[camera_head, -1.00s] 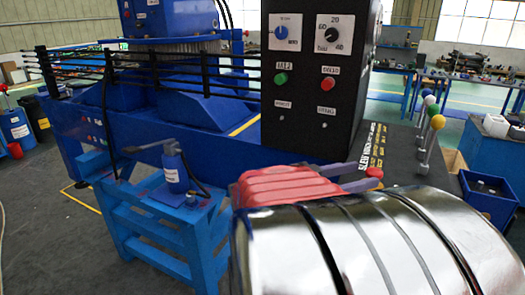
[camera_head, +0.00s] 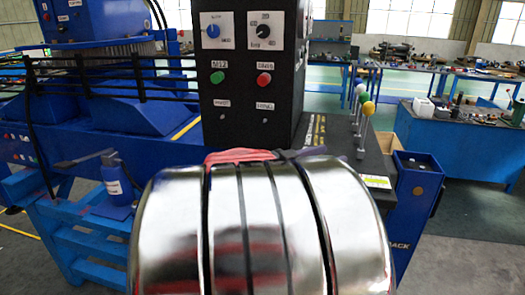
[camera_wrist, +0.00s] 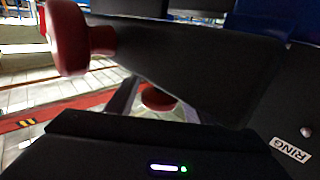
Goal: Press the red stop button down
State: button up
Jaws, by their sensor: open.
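A round red button (camera_head: 264,80) sits on the front of a black control box (camera_head: 250,130), to the right of a green button (camera_head: 217,77). My gripper (camera_wrist: 157,106) is open in the wrist view, with grey fingers apart. In the head view my shiny arm mostly hides it, in front of and below the box. A red rounded knob (camera_wrist: 73,38) stands out from a black surface at upper left in the wrist view. A smaller red shape (camera_wrist: 158,96) shows between the fingers. I cannot tell which of these is the panel button, nor whether the gripper touches anything.
Levers with coloured knobs (camera_head: 367,108) stand right of the box. A white label (camera_wrist: 290,150) lies near the gripper in the wrist view.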

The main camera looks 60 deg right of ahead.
grip_shut()
dwell(0.7)
